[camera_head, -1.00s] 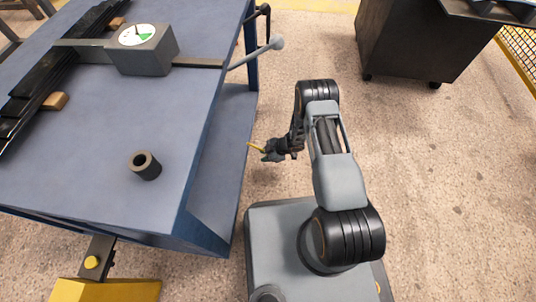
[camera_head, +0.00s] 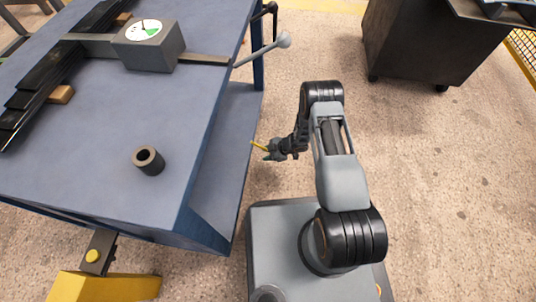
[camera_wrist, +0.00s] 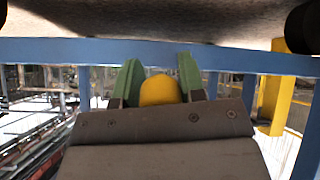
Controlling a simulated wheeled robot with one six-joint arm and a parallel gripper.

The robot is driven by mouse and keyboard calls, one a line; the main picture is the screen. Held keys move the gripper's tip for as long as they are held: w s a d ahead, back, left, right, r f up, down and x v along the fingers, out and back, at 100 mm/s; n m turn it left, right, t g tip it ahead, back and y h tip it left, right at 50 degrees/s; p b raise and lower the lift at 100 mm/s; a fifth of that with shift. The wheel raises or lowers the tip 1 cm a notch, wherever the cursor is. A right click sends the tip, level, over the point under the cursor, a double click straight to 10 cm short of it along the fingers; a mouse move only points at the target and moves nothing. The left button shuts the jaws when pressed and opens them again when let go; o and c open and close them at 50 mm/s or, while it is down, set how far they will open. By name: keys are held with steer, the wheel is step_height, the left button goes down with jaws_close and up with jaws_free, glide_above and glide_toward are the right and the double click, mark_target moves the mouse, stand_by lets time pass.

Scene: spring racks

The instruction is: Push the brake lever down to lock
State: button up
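A grey lever with a round ball knob (camera_head: 284,40) sticks out past the right edge of the blue bench (camera_head: 100,150), slanting up to the right in the head view. It looks like the brake lever, but I cannot be sure. My gripper (camera_head: 262,148) hangs beside the bench's right side, well below the knob in the picture and apart from it. In the wrist view its two green fingers (camera_wrist: 159,78) stand apart, with a yellow rounded piece (camera_wrist: 160,91) between them. I cannot tell whether that piece is gripped. The lever's knob does not show in the wrist view.
A grey box with a dial (camera_head: 148,50) and a dark hollow cylinder (camera_head: 149,161) stand on the bench. A black handle (camera_head: 272,8) is at its far corner. A dark cabinet (camera_head: 410,50) stands at the back right. The floor right of my arm is clear.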

steer(key=shift+o, duration=1.4)
steer(key=shift+w+a+r, duration=0.1)
steer(key=shift+w+r, duration=0.15)
steer(key=shift+o, duration=0.6)
steer(key=shift+s+f, duration=0.1)
steer(key=shift+f, duration=0.05)
steer(key=shift+d, duration=0.25)
steer(key=p+v, duration=0.5)
steer(key=v, duration=0.8)
steer(key=shift+d+r+p, duration=0.15)
steer(key=shift+r+p, duration=0.2)
steer(key=shift+s, duration=0.1)
